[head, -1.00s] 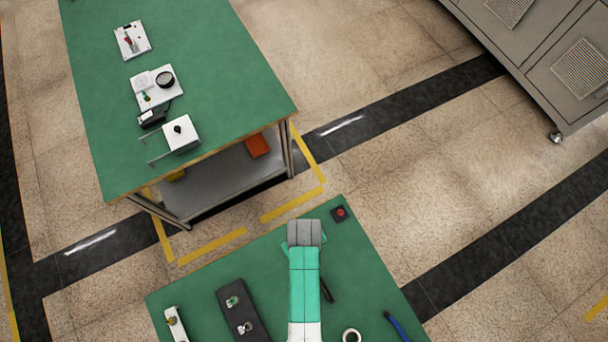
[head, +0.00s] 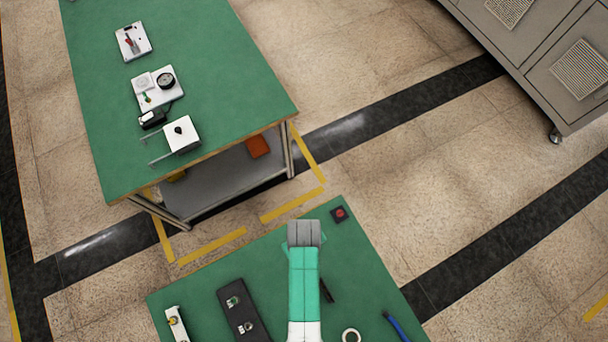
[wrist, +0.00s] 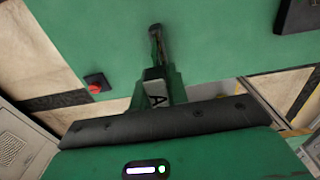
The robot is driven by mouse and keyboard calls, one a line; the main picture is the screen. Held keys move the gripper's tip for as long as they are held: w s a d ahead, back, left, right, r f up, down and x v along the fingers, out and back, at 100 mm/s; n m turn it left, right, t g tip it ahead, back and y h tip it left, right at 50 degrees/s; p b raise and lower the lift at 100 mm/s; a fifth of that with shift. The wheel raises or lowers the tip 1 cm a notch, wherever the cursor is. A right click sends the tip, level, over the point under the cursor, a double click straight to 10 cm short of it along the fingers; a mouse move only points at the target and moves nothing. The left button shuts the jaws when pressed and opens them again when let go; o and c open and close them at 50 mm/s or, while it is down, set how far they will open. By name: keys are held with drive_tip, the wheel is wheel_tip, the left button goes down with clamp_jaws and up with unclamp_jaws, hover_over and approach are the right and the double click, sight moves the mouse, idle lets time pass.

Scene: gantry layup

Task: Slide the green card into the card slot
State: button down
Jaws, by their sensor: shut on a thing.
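Most of the card is hidden by the fingers and the dark bar of my gripper. In the head view my own arm covers the gripper and the card. I cannot make out the card slot for certain in either view.
On the near table are a dark board (head: 236,308) with two small fittings, a red button box (head: 340,214), a dark slim tool (head: 326,291), a ring (head: 351,336) and a blue-handled tool (head: 396,325). The far table (head: 215,70) holds several devices. A floor gap separates the tables.

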drive_tip(key=shift+f, duration=0.15)
drive_tip(key=shift+f+b, duration=0.3)
drive_tip(key=shift+b, duration=0.1)
drive_tip(key=shift+f+b, duration=1.3)
drive_tip(key=shift+f, duration=0.5)
drive_tip(key=c, duration=1.3)
unclamp_jaws()
drive_tip(key=shift+r+p, duration=0.45)
drive_tip(key=shift+r, duration=3.45)
